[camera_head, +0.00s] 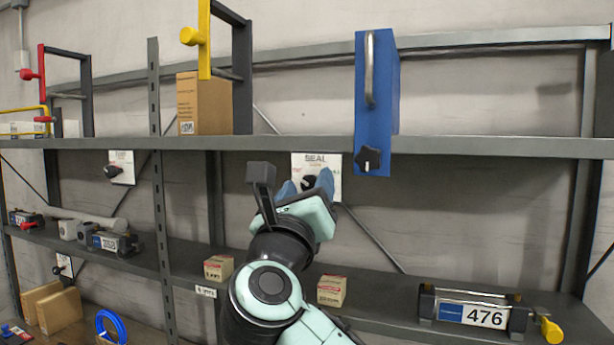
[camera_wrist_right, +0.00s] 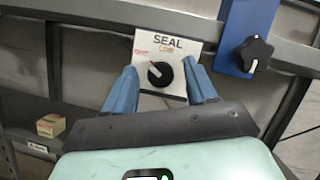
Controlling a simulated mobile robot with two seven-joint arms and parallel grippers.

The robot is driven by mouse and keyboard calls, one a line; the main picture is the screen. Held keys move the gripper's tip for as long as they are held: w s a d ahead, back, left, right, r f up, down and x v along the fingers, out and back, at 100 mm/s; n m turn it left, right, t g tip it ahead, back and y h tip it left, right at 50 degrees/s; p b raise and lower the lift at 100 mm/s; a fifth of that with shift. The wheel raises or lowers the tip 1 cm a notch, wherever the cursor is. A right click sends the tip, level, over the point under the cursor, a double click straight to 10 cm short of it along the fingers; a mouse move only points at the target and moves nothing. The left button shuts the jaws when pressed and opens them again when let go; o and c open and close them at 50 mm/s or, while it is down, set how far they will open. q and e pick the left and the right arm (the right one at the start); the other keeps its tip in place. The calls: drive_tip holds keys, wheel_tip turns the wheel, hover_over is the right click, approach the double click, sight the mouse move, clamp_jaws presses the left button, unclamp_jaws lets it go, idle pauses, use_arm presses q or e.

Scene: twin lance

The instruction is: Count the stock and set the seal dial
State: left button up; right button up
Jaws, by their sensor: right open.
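The seal dial is a black knob (camera_wrist_right: 160,74) on a white plate (camera_wrist_right: 178,48) marked SEAL; the plate also shows in the head view (camera_head: 329,163). Orange LOW is printed above the knob, and small red text sits at upper left. The knob's white mark seems to point to upper left. My right gripper (camera_head: 306,184) is open, its blue fingers on either side of the knob; I cannot tell whether they touch it. In the head view it partly hides the knob. Small cartons (camera_head: 218,268) and (camera_head: 332,290) stand on the lower shelf. My left gripper is not in view.
A blue panel (camera_head: 375,110) with a handle and black star knob (camera_head: 367,158) hangs right of the plate. A larger carton (camera_head: 203,104) stands on the upper shelf (camera_head: 480,146). A metal upright (camera_head: 158,190) stands at left.

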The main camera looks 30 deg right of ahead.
drive_tip(key=shift+w+d+r, duration=0.1)
drive_tip(key=shift+w+d, duration=0.1)
drive_tip(key=shift+s, duration=0.1)
clamp_jaws()
drive_tip(key=c, duration=1.1)
unclamp_jaws()
